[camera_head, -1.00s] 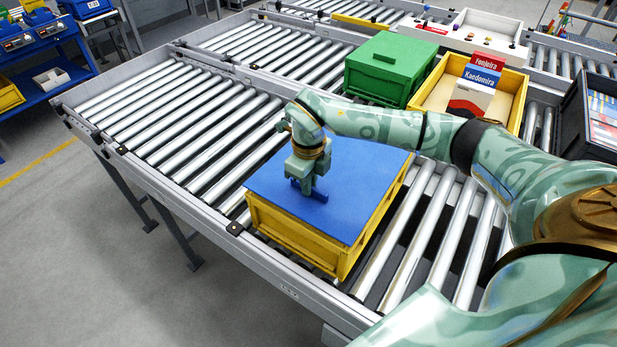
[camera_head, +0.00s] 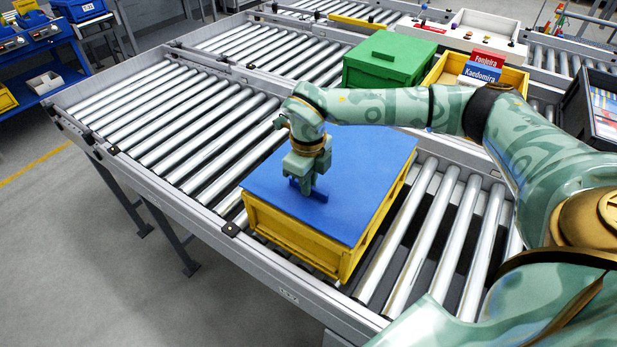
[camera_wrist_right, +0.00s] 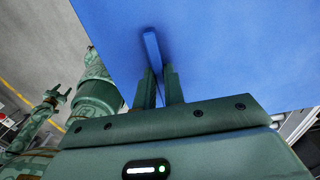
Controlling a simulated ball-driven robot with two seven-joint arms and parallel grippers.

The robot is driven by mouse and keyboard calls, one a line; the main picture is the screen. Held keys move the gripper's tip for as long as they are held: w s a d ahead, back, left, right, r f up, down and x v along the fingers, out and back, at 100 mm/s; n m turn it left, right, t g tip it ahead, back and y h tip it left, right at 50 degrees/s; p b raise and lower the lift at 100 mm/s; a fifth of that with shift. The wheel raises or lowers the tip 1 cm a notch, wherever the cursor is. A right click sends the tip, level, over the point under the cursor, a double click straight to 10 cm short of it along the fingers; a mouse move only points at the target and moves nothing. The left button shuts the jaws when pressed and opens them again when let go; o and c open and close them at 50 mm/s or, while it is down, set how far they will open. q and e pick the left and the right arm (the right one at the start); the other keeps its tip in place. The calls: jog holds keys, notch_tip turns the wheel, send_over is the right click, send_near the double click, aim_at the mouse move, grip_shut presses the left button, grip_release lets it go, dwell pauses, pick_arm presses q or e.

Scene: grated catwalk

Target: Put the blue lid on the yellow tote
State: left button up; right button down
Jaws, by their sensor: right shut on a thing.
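The blue lid (camera_head: 358,168) lies flat over the top of the yellow tote (camera_head: 290,233), close to lined up with its rim. A strip of the tote's yellow side shows along the lid's right edge. I cannot tell whether the lid is fully seated. My right gripper (camera_head: 303,188) points down and is shut on the bar handle in the lid's middle. In the right wrist view, the fingers (camera_wrist_right: 160,88) pinch that blue handle, with the lid (camera_wrist_right: 230,50) behind. A green claw, apparently my left gripper (camera_wrist_right: 58,95), shows small at the left; its jaw state is unclear.
The tote stands on a roller conveyor (camera_head: 175,130). Behind it are a green lidded box (camera_head: 388,60) and a yellow bin (camera_head: 447,68) with signs. A dark crate (camera_head: 590,110) stands at the right. Rollers left of the tote are clear.

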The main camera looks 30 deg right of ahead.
jog(key=shift+p, duration=0.65)
dwell(1.1)
jog(key=shift+f+b, duration=0.35)
jog(key=shift+f, duration=0.55)
dwell(0.4)
jog(key=c, duration=1)
grip_release()
jog(key=shift+r, duration=0.1)
notch_tip(320, 180, up, 8)
jog(key=p, duration=0.7)
